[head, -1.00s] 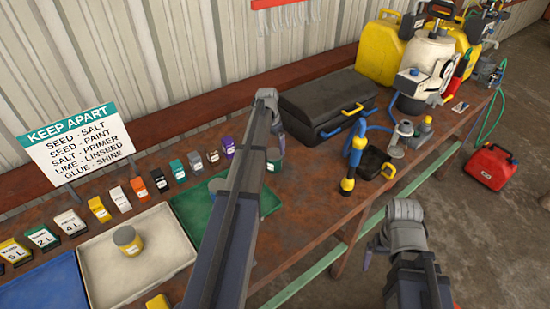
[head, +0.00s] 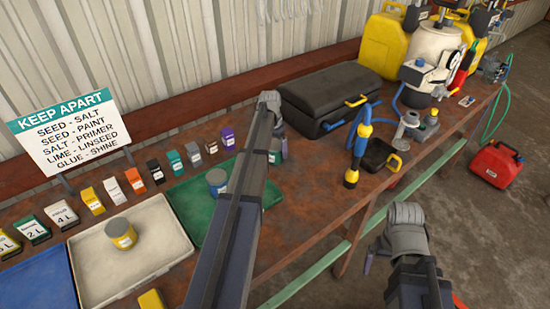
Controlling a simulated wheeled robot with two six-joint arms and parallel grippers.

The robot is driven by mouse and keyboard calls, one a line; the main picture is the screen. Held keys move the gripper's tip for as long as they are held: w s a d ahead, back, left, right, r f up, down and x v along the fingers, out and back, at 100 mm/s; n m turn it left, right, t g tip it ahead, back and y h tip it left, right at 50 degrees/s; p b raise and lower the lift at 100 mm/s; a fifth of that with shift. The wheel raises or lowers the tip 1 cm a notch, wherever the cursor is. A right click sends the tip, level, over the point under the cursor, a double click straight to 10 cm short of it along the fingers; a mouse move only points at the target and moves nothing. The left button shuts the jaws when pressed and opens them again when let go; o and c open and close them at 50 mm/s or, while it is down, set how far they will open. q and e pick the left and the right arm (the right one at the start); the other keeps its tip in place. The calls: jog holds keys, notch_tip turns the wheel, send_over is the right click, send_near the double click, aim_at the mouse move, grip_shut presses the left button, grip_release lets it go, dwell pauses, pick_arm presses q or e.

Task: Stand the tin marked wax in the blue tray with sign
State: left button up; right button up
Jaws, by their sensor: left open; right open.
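The blue tray (head: 38,281) is at the lower left, cut off by the frame edge; its visible part is bare. A yellow tin (head: 121,233) with a grey lid stands in the pale tray beside it. A tin with a blue-grey lid (head: 217,180) stands in the green tray. Another tin (head: 275,156) shows partly behind my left arm. I cannot read the tins' labels, so I cannot tell which says wax. My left gripper (head: 281,146) is open, mostly hidden beyond its arm, close to that tin. My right gripper (head: 369,258) is open, off the bench's front edge.
The KEEP APART sign (head: 65,130) stands behind the trays. Several small packs (head: 113,194) line the bench. A black toolbox (head: 325,100), a blue-and-yellow tool (head: 358,150) and a sprayer (head: 428,65) stand further right. A yellow object (head: 151,300) is at the bottom edge.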

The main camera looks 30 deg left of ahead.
pick_arm(q)
jog(key=shift+w+f+b, duration=0.1)
jog(key=shift+f+b, duration=0.35)
jog(key=shift+f, duration=0.5)
jog(key=shift+r, duration=0.1)
pick_arm(e)
jog(key=shift+f, duration=0.85)
pick_arm(q)
jog(key=shift+c, duration=0.2)
jog(key=c, duration=1.5)
jog(key=shift+c, duration=0.2)
jog(key=shift+r, duration=0.15)
pick_arm(e)
jog(key=shift+r, duration=0.1)
pick_arm(q)
notch_tip(320, 180, up, 10)
jog(key=p, duration=1)
jog(key=shift+f, duration=0.2)
pick_arm(e)
notch_tip(320, 180, up, 10)
